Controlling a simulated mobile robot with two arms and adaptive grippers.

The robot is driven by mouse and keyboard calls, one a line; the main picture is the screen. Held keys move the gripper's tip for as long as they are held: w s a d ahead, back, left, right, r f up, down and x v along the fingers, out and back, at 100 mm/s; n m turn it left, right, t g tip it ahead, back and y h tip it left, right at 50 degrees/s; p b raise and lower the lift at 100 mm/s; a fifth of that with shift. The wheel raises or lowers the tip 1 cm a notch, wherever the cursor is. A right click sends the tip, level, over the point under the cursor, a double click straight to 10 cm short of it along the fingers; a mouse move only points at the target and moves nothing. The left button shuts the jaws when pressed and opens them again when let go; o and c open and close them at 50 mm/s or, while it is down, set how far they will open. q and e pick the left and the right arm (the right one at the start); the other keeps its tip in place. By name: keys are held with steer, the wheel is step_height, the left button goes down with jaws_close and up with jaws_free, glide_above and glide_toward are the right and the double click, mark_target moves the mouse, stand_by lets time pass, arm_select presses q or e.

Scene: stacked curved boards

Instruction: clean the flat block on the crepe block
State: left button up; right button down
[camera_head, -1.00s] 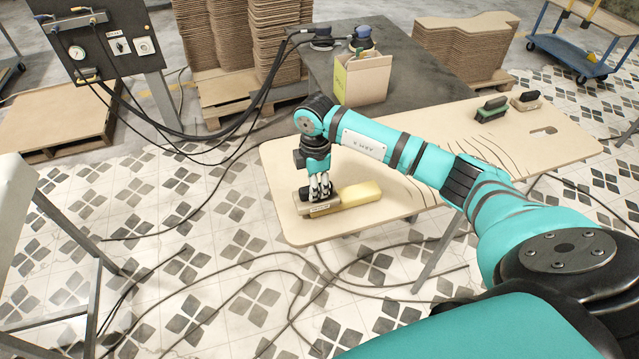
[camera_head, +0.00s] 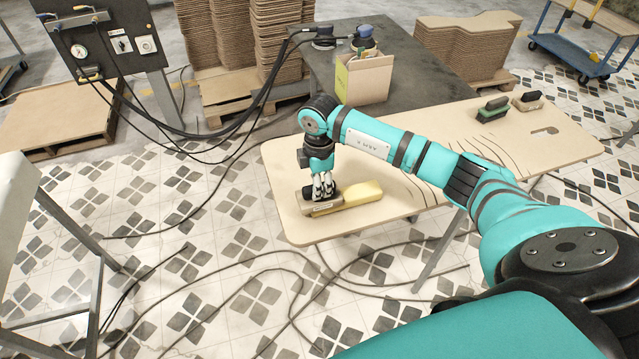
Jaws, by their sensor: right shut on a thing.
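The flat block (camera_head: 322,209) is a tan, low block with a dark grip on top, near the front left corner of the pale wooden board top. My right gripper (camera_head: 324,194) points down and is shut on its dark grip, hiding part of it. The crepe block (camera_head: 364,192) is a yellow bar lying on the board top. The flat block is at the left end of the crepe block; I cannot tell whether it rests on it or only touches it. My left gripper is out of view.
On the pale table (camera_head: 425,195), a green block (camera_head: 492,113) and a brown block (camera_head: 528,105), both with dark grips, stand at the back right. A cardboard box (camera_head: 365,80) stands on the dark table behind. Cables lie across the floor.

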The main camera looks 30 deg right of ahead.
steer(key=d, duration=0.2)
steer(key=shift+s+d, duration=0.35)
steer(key=shift+s, duration=0.05)
steer(key=shift+w+a, duration=0.25)
steer(key=shift+a, duration=0.65)
steer(key=shift+w+a, duration=0.25)
steer(key=shift+a, duration=0.6)
steer(key=shift+s+d, duration=0.25)
steer(key=shift+d, duration=0.7)
steer(key=shift+s+d, duration=0.25)
steer(key=shift+d, duration=0.65)
steer(key=shift+a+p, duration=0.1)
steer(key=shift+p, duration=0.2)
steer(key=shift+r, duration=0.3)
step_height(320, 180, up, 9)
steer(key=p, duration=0.6)
steer(key=shift+f+p, duration=0.2)
steer(key=shift+p, duration=0.2)
steer(key=shift+f, duration=0.1)
